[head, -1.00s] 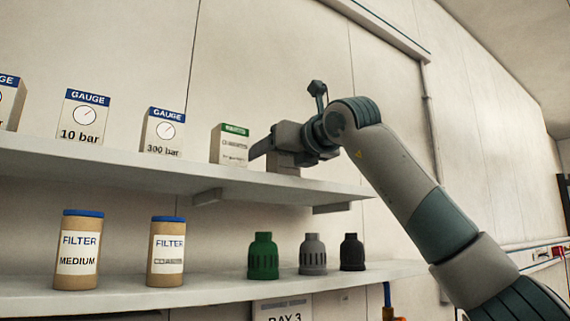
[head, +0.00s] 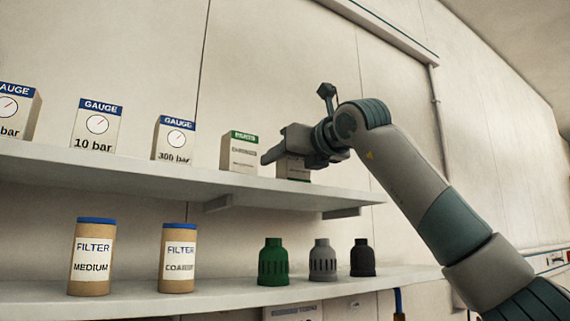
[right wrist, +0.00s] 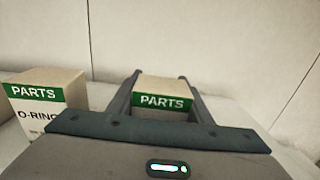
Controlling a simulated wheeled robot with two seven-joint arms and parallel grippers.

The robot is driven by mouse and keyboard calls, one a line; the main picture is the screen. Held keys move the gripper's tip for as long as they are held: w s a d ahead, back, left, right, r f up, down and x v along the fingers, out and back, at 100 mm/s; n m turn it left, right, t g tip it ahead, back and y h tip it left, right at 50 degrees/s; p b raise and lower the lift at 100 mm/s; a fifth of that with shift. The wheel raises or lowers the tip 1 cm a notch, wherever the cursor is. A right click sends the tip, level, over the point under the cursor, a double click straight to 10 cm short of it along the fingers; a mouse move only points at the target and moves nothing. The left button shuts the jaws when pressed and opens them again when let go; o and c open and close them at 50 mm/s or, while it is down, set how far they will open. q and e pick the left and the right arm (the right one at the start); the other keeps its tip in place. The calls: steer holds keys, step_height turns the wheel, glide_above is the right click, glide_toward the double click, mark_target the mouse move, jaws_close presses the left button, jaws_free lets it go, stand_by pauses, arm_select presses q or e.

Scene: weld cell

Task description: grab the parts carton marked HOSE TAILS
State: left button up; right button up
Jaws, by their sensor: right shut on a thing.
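A parts carton with a green PARTS band shows in the right wrist view (right wrist: 163,103), between the fingers of my right gripper (right wrist: 160,88). The writing below its band is hidden by the gripper. In the head view this carton (head: 293,172) is at the right part of the upper shelf, partly covered by my right gripper (head: 285,158), which is shut on it. Its lower text is too small to read there. I cannot tell whether it is clear of the shelf. My left gripper is not in view.
Another PARTS carton, marked O-RING in the right wrist view (right wrist: 42,103), stands close left of the gripper (head: 239,152). Gauge cartons (head: 97,130) stand farther left on the upper shelf (head: 130,165). Filter canisters (head: 92,258) and coloured caps (head: 273,262) stand on the lower shelf.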

steer(key=shift+s+r, duration=0.1)
steer(key=shift+r, duration=0.6)
steer(key=s+d+r+b, duration=0.2)
steer(key=s+d+r, duration=0.5)
steer(key=d+r, duration=0.2)
steer(key=shift+s, duration=0.2)
steer(key=shift+r, duration=0.1)
